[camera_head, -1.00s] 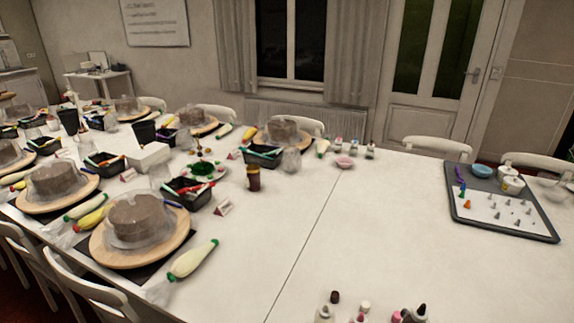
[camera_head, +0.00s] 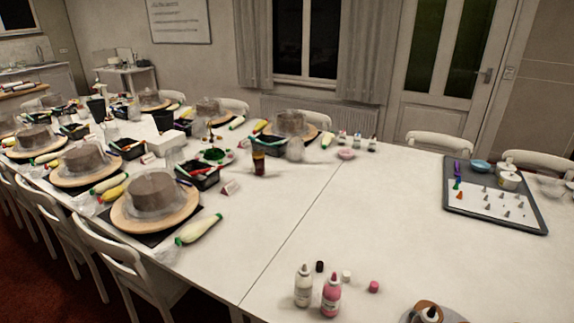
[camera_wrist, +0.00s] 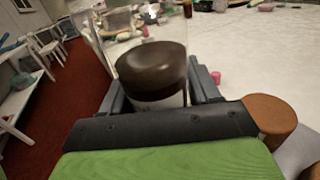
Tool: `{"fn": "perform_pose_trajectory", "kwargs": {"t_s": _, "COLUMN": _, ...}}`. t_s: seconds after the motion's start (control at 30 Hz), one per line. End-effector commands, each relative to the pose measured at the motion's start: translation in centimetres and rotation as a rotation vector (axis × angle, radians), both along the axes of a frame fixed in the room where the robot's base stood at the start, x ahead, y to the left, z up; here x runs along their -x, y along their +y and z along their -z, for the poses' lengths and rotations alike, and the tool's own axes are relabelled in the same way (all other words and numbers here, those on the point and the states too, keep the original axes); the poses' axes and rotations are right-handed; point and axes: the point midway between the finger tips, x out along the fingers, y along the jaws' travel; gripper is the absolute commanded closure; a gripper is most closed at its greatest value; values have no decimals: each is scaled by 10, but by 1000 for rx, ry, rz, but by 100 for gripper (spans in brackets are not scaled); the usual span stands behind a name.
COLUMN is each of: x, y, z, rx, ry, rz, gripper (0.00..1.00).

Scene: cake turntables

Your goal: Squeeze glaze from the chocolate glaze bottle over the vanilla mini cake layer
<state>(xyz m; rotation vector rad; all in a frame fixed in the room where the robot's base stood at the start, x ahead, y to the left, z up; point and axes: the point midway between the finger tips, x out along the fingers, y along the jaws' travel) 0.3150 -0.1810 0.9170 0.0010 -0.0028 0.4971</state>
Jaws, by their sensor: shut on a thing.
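In the wrist view my gripper (camera_wrist: 157,92) is shut on a bottle (camera_wrist: 152,62) with dark brown contents and a white label band, taken as the chocolate glaze bottle. Its rounded brown end shows between the jaws. An orange-brown round thing (camera_wrist: 270,114) is just right of the gripper. It may be the vanilla mini cake layer, but its top is not clear. In the head view a similar brown round thing (camera_head: 427,305) is cut off at the bottom edge, with a pale dark-tipped shape in front. My gripper is not clearly visible there.
A white bottle (camera_head: 303,286) and a pink bottle (camera_head: 331,297) stand near the front edge, with small caps nearby. A tray (camera_head: 452,214) with piping tips lies at the right. Cakes on turntables fill the left. The middle of the table is clear.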

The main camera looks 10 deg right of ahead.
Motion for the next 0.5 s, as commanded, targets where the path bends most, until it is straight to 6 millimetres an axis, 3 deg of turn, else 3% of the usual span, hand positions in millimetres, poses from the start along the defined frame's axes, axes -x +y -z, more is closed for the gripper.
{"fn": "perform_pose_trajectory", "kwargs": {"t_s": 0.27, "x": -29, "y": 39, "z": -4, "rx": 1, "ry": -3, "rz": -116, "gripper": 51}}
{"fn": "perform_pose_trajectory", "kwargs": {"t_s": 0.5, "x": -62, "y": 103, "z": -10, "rx": 2, "ry": -4, "rz": -279, "gripper": 51}}
